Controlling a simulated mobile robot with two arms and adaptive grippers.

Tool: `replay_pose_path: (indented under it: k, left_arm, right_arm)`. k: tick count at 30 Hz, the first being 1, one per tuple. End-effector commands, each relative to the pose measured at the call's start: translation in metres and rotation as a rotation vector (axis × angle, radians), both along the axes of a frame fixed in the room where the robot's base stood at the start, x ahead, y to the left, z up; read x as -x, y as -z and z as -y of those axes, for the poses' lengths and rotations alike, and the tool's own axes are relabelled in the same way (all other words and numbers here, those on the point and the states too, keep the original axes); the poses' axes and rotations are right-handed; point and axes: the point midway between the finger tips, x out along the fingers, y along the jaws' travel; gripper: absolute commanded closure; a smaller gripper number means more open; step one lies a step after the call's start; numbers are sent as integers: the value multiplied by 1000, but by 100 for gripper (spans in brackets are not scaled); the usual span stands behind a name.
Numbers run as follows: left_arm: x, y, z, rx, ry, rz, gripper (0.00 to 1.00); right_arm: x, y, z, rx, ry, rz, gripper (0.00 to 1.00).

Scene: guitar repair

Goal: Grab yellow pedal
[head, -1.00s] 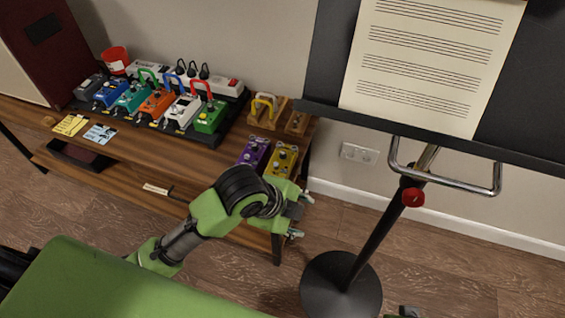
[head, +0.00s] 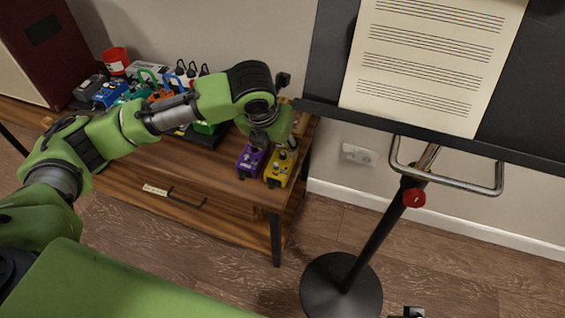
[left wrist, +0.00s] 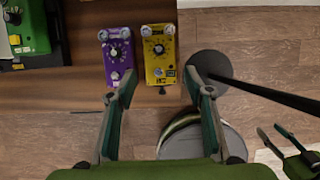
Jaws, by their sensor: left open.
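The yellow pedal (head: 279,168) sits on the right end of the wooden table, just right of the purple pedal (head: 252,161). In the left wrist view the yellow pedal (left wrist: 159,53) is upper centre, with the purple pedal (left wrist: 117,57) left of it. My left gripper (head: 276,142) is open and empty, pointing down above and behind the two pedals. In the left wrist view its fingers (left wrist: 160,78) are spread to either side of the yellow pedal's near end; contact is not visible. Part of my right gripper (left wrist: 293,148) shows at lower right; its jaw state is unclear.
A pedalboard with several pedals, including a green pedal (left wrist: 28,28), lies left of the gripper. A black music stand (head: 352,260) stands right of the table. Floor shows between them.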

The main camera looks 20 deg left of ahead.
Motion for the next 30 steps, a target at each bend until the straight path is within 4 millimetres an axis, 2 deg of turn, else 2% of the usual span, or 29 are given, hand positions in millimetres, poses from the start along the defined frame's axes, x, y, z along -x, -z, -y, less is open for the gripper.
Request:
replay_pose_path:
  k: [1,9,15,19,24,30]
  left_arm:
    - [-2,12,0,0,-1,-3,53]
    - [-19,49,1,2,-2,-1,53]
    - [-26,62,2,2,0,2,53]
    - [-30,71,1,1,-3,1,53]
    - [-43,96,1,2,-2,0,53]
    - [-49,109,1,1,-1,2,53]
  right_arm:
    - [1,-6,0,0,0,7,60]
    - [9,-46,2,-1,3,27,60]
    - [14,-60,3,-1,5,31,60]
    - [14,-56,3,-1,5,31,60]
    - [14,-43,3,-1,5,31,60]
    - [-3,-45,-1,-15,-1,100,60]
